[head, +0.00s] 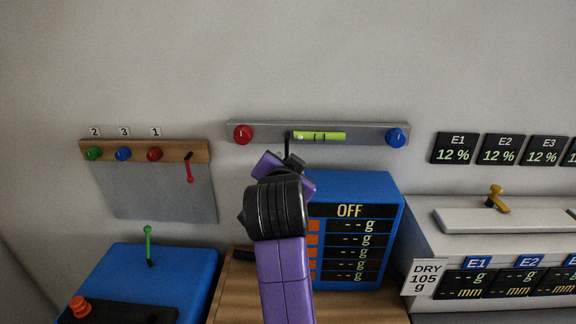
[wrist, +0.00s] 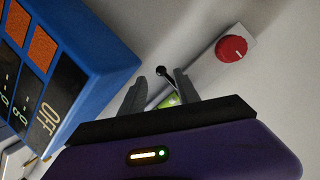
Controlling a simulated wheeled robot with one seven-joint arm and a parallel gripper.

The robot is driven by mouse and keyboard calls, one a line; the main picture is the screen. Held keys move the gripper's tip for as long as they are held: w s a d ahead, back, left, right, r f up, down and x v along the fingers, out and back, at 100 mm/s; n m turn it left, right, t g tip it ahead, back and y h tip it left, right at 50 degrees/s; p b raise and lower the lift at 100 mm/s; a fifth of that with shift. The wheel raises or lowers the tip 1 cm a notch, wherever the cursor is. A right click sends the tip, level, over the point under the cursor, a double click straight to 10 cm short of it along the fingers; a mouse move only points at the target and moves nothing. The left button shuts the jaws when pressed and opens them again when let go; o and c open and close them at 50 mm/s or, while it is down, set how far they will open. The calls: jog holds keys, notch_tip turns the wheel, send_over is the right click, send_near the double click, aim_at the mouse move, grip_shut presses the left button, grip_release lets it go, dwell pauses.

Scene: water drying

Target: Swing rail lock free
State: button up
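A grey rail (head: 365,133) is fixed to the wall, with a slim black lever (head: 287,143) near its middle. The lever also shows in the wrist view as a dark stem with a ball end (wrist: 161,71). My gripper (head: 289,158) is raised at the rail, just below the lever in the head view. In the wrist view my gripper (wrist: 160,78) has its two grey fingers apart, with the ball end seen between them. I see no clear contact. My wrist hides part of what lies behind it in the head view. No label marks which part is the rail lock.
The rail carries a red knob (head: 243,134), a green level vial (head: 325,136) and a blue knob (head: 396,137). A blue box reading OFF (head: 376,188) stands close right of my arm. A wooden-topped board (head: 120,150) with a red lever (head: 189,169) hangs left.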

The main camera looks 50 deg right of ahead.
jog(key=shift+b+v, duration=0.3)
jog(key=shift+v, duration=1.8)
jog(key=shift+s, duration=0.1)
jog(key=w+a+r+n+t, duration=0.4)
jog(key=a+r+n+t, duration=0.2)
jog(key=r+n+t, duration=0.1)
jog(key=s+a+f+n+t+y, duration=0.5)
jog(key=s+a+f+n+y, duration=0.2)
jog(key=a+f+n+y, duration=0.4)
jog(key=s+a+f+g, duration=0.2)
jog(key=s+f, duration=0.7)
jog(key=s, duration=0.5)
jog(key=s+a+f+g, duration=0.2)
jog(key=s+f+g, duration=0.2)
jog(key=s+f, duration=0.5)
jog(key=s, duration=0.5)
jog(key=shift+s+a+m+y, duration=0.2)
jog(key=shift+s+m+y, duration=0.1)
